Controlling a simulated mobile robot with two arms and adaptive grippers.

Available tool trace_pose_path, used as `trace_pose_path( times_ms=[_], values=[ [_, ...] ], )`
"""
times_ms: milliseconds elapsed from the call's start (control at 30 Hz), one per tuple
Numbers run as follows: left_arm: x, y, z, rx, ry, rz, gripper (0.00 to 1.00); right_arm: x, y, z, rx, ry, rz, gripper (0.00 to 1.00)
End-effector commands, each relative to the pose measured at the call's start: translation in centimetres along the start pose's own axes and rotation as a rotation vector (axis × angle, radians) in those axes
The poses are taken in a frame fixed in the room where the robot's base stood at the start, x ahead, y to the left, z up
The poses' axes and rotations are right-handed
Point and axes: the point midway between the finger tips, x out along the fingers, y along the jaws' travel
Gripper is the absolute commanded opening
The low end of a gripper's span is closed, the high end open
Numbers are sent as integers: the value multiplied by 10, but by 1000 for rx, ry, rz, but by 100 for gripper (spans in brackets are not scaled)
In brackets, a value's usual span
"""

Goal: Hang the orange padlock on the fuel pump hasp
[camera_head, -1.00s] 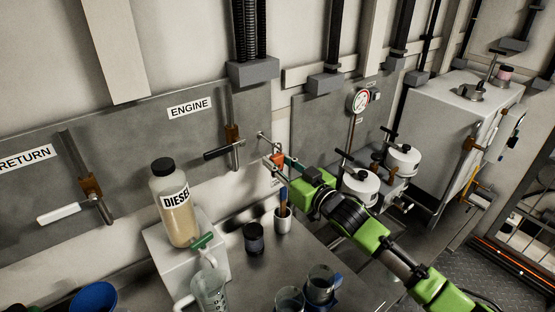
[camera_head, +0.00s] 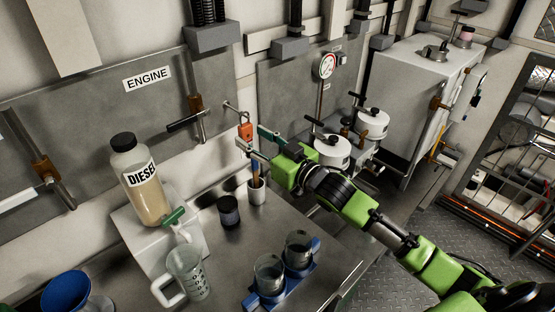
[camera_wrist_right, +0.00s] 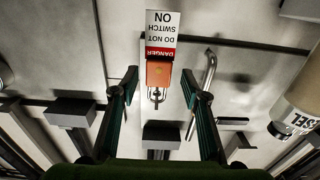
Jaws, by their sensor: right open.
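The orange padlock (camera_head: 245,131) hangs upright with its shackle at the outer end of the metal hasp (camera_head: 232,107), right of the ENGINE panel. In the right wrist view the padlock (camera_wrist_right: 158,74) appears upside down, with a red and white DANGER tag (camera_wrist_right: 161,32) on its body side. My right gripper (camera_head: 259,142) is open. In the wrist view its two green fingers stand left and right of the padlock's line, with visible gaps and nothing gripped. How the shackle sits around the hasp is too small to tell. My left gripper is out of view.
Below the padlock are a cup holding a blue-handled tool (camera_head: 257,190), a dark jar (camera_head: 228,211), a DIESEL bottle (camera_head: 146,190), a clear jug (camera_head: 188,274) and glasses in a blue holder (camera_head: 270,292). White-lidded filter housings (camera_head: 332,152) stand close beyond my right arm.

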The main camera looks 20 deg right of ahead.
Motion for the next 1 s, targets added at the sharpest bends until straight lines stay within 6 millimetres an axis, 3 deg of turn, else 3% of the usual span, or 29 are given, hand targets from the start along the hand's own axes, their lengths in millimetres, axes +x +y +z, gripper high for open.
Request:
trace_pose_path(
  times_ms=[33, 200, 500, 700, 1000],
  values=[
    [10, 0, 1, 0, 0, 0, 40, -12, -2, 10, 0, -4, -1, 42],
    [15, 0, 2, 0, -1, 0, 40, -45, -2, 7, 0, -4, -1, 42],
    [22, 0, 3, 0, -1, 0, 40, -87, -2, 6, 2, -3, 1, 42],
    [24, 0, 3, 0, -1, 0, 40, -98, -2, 5, 1, -2, 0, 42],
    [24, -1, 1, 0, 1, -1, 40, -99, -2, 4, 1, -1, 0, 42]
  ],
)
